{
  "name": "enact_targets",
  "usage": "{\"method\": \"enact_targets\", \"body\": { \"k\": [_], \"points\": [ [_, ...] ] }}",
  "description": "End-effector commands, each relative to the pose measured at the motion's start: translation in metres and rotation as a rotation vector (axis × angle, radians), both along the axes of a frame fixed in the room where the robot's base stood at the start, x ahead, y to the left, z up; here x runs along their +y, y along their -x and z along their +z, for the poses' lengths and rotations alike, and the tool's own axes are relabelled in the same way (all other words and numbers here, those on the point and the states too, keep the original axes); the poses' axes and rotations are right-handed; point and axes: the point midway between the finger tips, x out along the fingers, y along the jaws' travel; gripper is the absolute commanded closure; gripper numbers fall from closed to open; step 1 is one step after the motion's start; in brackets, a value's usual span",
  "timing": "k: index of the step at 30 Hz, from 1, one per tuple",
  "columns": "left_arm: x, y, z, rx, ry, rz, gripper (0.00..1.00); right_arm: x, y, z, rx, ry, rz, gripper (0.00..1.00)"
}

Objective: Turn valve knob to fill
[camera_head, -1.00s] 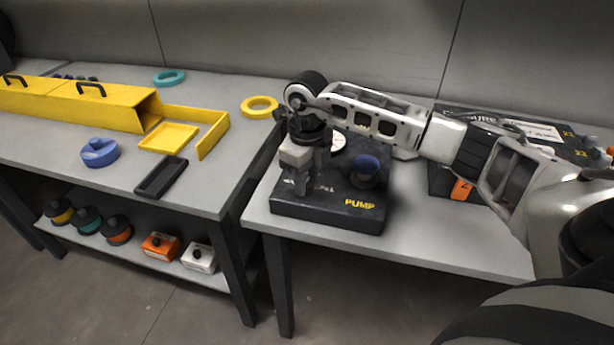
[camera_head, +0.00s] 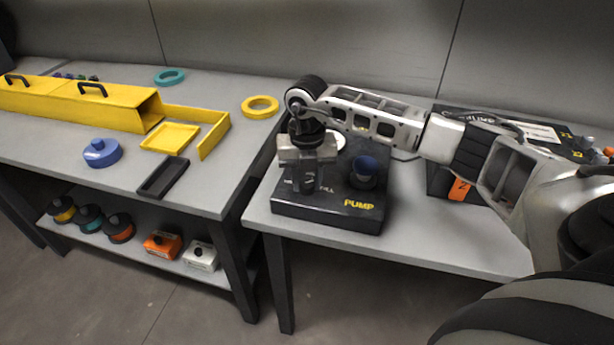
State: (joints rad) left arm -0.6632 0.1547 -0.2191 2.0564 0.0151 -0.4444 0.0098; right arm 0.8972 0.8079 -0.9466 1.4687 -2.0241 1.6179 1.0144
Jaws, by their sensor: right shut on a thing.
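The black pump box (camera_head: 325,214) with yellow "PUMP" lettering sits on the right-hand table. A white-faced dial (camera_head: 340,140) shows partly behind my wrist. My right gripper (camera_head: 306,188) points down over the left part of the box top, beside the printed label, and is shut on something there. The valve knob itself is hidden by the fingers, so I cannot tell its position. My left gripper is not in view.
A dark case (camera_head: 440,180) with an orange tag stands right of the pump. The left table holds a yellow channel (camera_head: 80,105), a yellow tray (camera_head: 168,138), a black tray (camera_head: 163,178), a blue spool (camera_head: 101,153) and rings. The right table's front strip is clear.

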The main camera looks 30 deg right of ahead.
Motion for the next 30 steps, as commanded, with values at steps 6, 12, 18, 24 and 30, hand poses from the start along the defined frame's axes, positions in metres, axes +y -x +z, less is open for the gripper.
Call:
{"method": "enact_targets", "body": {
  "k": [6, 12, 18, 24, 30],
  "points": [
    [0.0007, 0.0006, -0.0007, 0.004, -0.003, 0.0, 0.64, -0.0002, -0.001, 0.0017, -0.004, 0.0, -0.079, 0.93],
    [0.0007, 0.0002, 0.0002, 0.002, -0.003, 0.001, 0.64, -0.0003, -0.0012, 0.0016, -0.004, 0.0, -0.108, 0.93],
    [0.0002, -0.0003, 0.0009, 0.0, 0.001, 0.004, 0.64, -0.0005, -0.0012, 0.0015, -0.004, 0.0, -0.112, 0.93],
    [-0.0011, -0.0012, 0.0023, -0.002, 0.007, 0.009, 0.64, -0.0005, -0.0013, 0.0015, -0.005, -0.001, -0.112, 0.67],
    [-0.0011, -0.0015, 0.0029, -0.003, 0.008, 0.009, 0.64, -0.0004, -0.0008, 0.0009, -0.003, 0.001, -0.111, 0.48]
  ]
}}
